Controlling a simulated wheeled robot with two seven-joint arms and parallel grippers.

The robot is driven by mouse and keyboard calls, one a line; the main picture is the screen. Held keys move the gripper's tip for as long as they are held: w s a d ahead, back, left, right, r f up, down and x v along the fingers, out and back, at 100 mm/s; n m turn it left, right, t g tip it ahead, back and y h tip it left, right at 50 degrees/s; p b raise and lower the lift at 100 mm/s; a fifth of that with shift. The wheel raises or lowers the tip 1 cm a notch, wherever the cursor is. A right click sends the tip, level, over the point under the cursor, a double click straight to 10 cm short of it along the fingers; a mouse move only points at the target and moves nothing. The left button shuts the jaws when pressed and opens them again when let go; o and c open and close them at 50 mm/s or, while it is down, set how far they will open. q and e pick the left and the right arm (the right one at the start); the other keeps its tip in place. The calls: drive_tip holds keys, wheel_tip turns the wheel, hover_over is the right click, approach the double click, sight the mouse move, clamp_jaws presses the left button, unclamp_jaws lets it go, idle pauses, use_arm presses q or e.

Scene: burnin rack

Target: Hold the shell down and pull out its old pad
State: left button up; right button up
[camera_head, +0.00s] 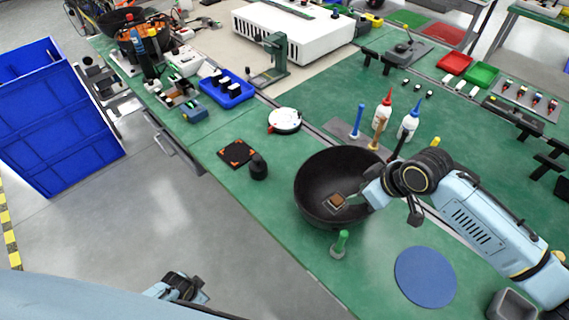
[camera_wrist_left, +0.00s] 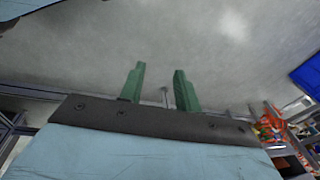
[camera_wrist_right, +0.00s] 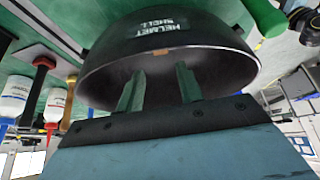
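The shell is a dark, bowl-like helmet shell (camera_head: 312,170) lying open side up on the green bench; its lettering shows in the right wrist view (camera_wrist_right: 162,38). A small brown square pad (camera_head: 337,200) is inside it, low on the near wall. My right gripper (camera_head: 357,201) reaches into the shell from the right, beside the pad. In the right wrist view its green fingers are apart, with a brown edge just beyond them and nothing clearly between. My left gripper (camera_head: 190,287) is off the bench over the grey floor, open and empty in the left wrist view (camera_wrist_left: 160,85).
A green post (camera_head: 340,244) stands just in front of the shell. A blue disc (camera_head: 425,277) and grey bin (camera_head: 511,304) are at right. A black mat with orange corners (camera_head: 237,153) and a dark knob (camera_head: 258,167) are left. Bottles (camera_head: 382,114) stand behind.

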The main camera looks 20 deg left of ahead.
use_arm(q)
drive_tip(key=w+a+r+m, duration=0.1)
drive_tip(key=w+a+r, duration=0.1)
drive_tip(key=w+r, duration=0.35)
drive_tip(key=w+a+r+m, duration=0.1)
drive_tip(key=w+a+r, duration=0.15)
drive_tip(key=w, duration=0.55)
drive_tip(key=w+a+r+m+t, duration=0.1)
drive_tip(key=w+r+m, duration=0.2)
drive_tip(key=w+r, duration=0.4)
drive_tip(key=w+a+r+m, duration=0.15)
drive_tip(key=w+r, duration=0.35)
drive_tip(key=r, duration=0.5)
wheel_tip(320, 180, up, 18)
drive_tip(key=m+t+h, duration=0.1)
drive_tip(key=m+h, duration=0.2)
drive_tip(key=m, duration=2.3)
hover_over(303, 187)
drive_tip(key=s+a, duration=0.4)
drive_tip(key=s, duration=0.2)
drive_tip(key=shift+n, duration=0.25)
drive_tip(key=x, duration=1.3)
drive_tip(key=shift+w+d+r, duration=0.15)
drive_tip(key=shift+w+d, duration=0.15)
drive_tip(key=shift+w, duration=0.05)
clamp_jaws()
